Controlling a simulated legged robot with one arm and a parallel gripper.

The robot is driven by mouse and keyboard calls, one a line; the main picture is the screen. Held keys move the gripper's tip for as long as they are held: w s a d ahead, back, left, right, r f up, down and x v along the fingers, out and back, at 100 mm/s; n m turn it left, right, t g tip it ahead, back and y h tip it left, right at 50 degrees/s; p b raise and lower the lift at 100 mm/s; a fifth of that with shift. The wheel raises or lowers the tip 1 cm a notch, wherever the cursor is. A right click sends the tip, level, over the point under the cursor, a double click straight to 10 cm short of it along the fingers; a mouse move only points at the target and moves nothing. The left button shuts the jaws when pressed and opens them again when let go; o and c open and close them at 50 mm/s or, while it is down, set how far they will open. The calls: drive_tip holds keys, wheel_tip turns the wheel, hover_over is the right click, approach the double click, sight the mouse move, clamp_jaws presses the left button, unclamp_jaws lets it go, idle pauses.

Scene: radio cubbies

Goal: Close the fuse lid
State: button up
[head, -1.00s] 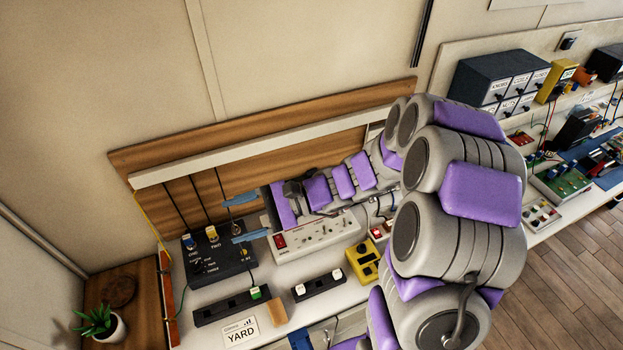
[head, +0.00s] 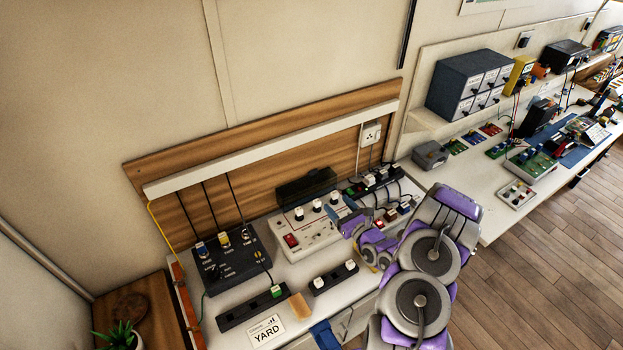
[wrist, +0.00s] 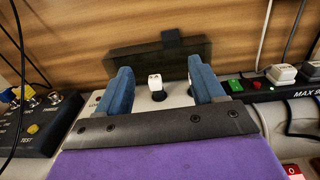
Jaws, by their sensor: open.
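The fuse lid (head: 306,186) is a dark see-through cover standing raised along the back edge of the white fuse box (head: 300,246). The box has a red switch and several white-topped knobs or plugs on its top. In the wrist view the lid (wrist: 150,62) stands upright beyond my fingers, with a small tab on its top edge. My gripper (head: 350,222) is at the right end of the box. In the wrist view my gripper (wrist: 160,88) is open and empty, its blue fingers spread. A white plug (wrist: 155,82) shows between them; I cannot tell how near it is.
A black box with switches (head: 231,260) stands to the left. Black strips (head: 252,309) lie in front. A black power strip (head: 374,182) and plugs with cables are to the right. A wooden backboard (head: 240,141) rises behind.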

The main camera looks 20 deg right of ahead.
drive_tip(key=shift+d+f, duration=0.35)
drive_tip(key=shift+d, duration=0.15)
approach(313, 172)
drive_tip(key=w, duration=0.1)
drive_tip(key=w+a+b, duration=0.1)
drive_tip(key=w, duration=0.1)
drive_tip(key=shift+w+a+b, duration=0.35)
drive_tip(key=shift+a, duration=0.05)
drive_tip(key=w, duration=0.1)
drive_tip(key=w+d, duration=0.1)
drive_tip(key=w, duration=0.1)
drive_tip(key=shift+w+d, duration=0.15)
drive_tip(key=shift+w, duration=0.3)
drive_tip(key=shift+a, duration=0.8)
drive_tip(key=shift+c, duration=1.1)
drive_tip(key=shift+d, duration=0.5)
drive_tip(key=c, duration=0.5)
drive_tip(key=shift+a, duration=0.2)
clamp_jaws()
